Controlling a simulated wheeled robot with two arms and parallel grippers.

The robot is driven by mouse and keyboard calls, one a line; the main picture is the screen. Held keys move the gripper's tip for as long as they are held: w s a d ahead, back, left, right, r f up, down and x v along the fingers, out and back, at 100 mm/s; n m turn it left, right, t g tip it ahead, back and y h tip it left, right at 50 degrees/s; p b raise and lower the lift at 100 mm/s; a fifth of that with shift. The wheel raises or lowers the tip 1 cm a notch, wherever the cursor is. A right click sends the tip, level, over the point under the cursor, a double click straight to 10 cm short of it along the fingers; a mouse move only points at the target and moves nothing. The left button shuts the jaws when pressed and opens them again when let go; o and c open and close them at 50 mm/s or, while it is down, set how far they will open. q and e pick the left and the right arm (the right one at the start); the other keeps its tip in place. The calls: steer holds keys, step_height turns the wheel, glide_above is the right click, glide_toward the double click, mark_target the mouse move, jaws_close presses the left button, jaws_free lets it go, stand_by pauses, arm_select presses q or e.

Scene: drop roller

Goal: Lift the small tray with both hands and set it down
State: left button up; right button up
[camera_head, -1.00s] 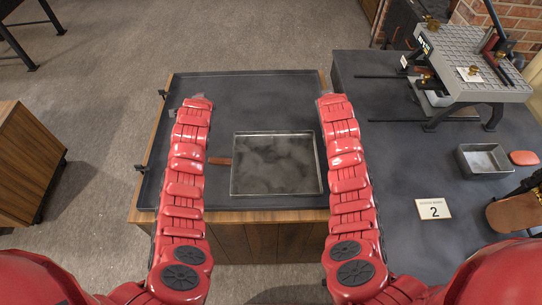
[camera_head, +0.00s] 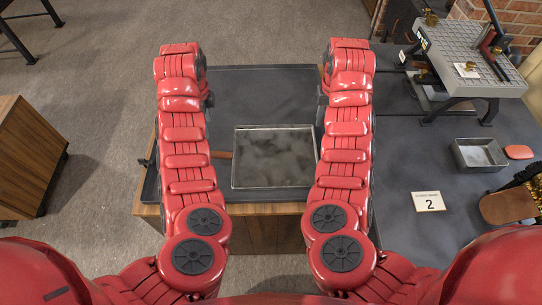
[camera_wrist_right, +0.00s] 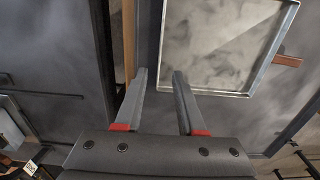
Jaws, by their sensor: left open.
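The shallow square metal tray (camera_head: 234,178), with a mottled grey inside, lies flat on the dark-topped table (camera_head: 262,90) between my two arms. My left gripper (camera_head: 208,100) points down left of the tray, open and apart from it, mostly hidden by the arm. My right gripper (camera_head: 321,108) is just right of the tray, also largely hidden. In the right wrist view the right gripper (camera_wrist_right: 158,76) is open and empty. The tray's rim (camera_wrist_right: 157,40) runs down between its fingertips in the picture; their height above it is unclear.
A brown wooden piece (camera_head: 222,155) lies at the tray's left side. A side bench at right holds a smaller deep metal pan (camera_head: 480,154), a card with a 2 (camera_head: 428,202) and a grey slotted machine table (camera_head: 472,65). The table top behind the tray is clear.

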mark_target(216, 153)
arm_select(q)
step_height(216, 153, down, 17)
steer(key=shift+r, duration=0.1)
arm_select(e)
step_height(216, 153, down, 17)
arm_select(q)
steer(key=c, duration=0.6)
arm_select(e)
steer(key=c, duration=0.6)
arm_select(q)
jaws_close()
arm_select(e)
jaws_close()
